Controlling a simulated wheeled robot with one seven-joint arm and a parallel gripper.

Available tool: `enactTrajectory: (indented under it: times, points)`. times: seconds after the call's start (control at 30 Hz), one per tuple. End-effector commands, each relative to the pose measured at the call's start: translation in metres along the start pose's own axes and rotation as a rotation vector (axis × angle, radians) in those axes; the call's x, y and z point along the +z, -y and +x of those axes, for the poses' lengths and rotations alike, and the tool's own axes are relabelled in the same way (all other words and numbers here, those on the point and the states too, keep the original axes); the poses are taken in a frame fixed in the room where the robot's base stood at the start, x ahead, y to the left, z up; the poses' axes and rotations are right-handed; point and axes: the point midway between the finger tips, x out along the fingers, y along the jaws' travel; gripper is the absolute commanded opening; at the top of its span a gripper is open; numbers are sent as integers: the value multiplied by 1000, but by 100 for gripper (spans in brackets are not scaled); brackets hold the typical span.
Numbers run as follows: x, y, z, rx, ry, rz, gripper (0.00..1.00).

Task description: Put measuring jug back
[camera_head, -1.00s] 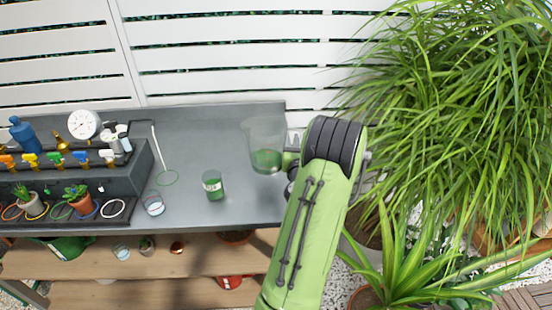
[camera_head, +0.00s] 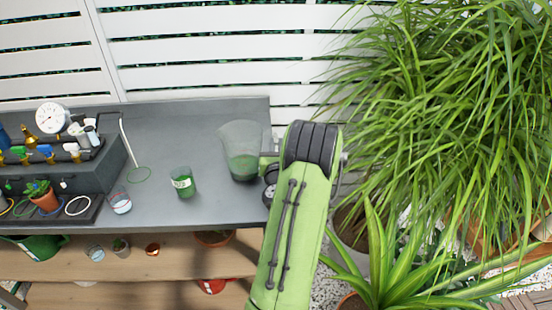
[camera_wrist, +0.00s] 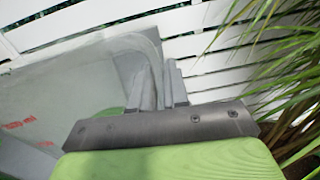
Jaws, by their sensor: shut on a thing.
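The measuring jug (camera_head: 241,146) is clear, with green gravel in its lower part. In the head view it is upright over the right end of the grey bench; I cannot tell whether its base touches the top. My gripper (camera_head: 271,160) is at the jug's right side, mostly hidden behind my green arm. In the wrist view the jug (camera_wrist: 60,85) fills the left, with red markings on its wall. My gripper's fingers (camera_wrist: 160,88) are close together there, shut on the jug at its handle side.
The grey bench (camera_head: 150,205) has a green-filled jar (camera_head: 183,183) left of the jug. A stepped rack (camera_head: 85,170) with taps and a dial stands at the left. A white slatted fence (camera_head: 200,50) is behind. Bushy grass (camera_head: 440,110) crowds the right.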

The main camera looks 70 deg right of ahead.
Motion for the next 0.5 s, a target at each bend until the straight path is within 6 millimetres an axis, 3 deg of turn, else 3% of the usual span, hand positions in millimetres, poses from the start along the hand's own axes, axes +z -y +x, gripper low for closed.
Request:
enactTrajectory:
  times: [0.03,0.4,0.43,0.5]
  points:
    - [-12,0,0,0,1,2,0]
    - [-13,0,0,0,2,2,0]
    - [-14,1,0,0,0,0,16]
    - [-12,1,0,0,0,0,27]
